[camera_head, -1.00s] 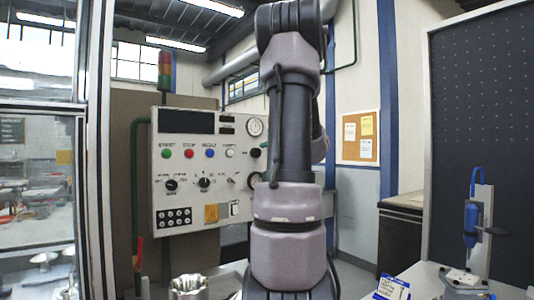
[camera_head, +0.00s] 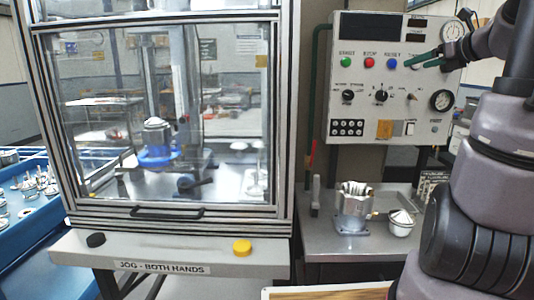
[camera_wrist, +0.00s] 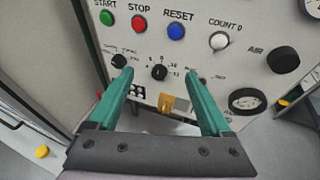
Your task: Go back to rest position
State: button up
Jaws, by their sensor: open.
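My gripper (camera_head: 424,60) is open and empty, with its green fingers in front of the upper right part of the control panel (camera_head: 345,100). In the wrist view the green fingers of my gripper (camera_wrist: 165,95) are spread wide, with the panel's face (camera_wrist: 195,65) beyond them. Between the fingers I see a selector knob (camera_wrist: 159,72) and a yellow tag (camera_wrist: 167,103). I cannot tell how far the fingertips are from the panel.
A glazed machine cabinet (camera_head: 170,212) stands at left. Its front ledge (camera_head: 215,267) carries a black and a yellow button (camera_head: 242,248). A blue tray (camera_head: 60,240) is at far left.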

jog(key=s+a+f+n+g+y, duration=0.1)
jog(key=s+a+f+n+g, duration=0.15)
jog(key=s+a+n, duration=0.4)
jog(key=s+a+f+n+g+y, duration=0.1)
jog(key=s+a+n+g, duration=0.2)
jog(key=a+n, duration=0.7)
jog(key=s+a+f+n+h, duration=0.2)
jog(key=s+n, duration=0.4)
jog(key=s+a+f+n+g+h, duration=0.1)
jog(key=s+a+f+n, duration=0.1)
jog(key=s+n, duration=0.4)
jog(key=shift+a+f+n+h, duration=0.4)
jog(key=shift+a+n, duration=0.05)
jog(key=shift+a, duration=0.1)
jog(key=shift+g, duration=0.25)
jog(key=shift+c, duration=0.4)
dwell(0.8)
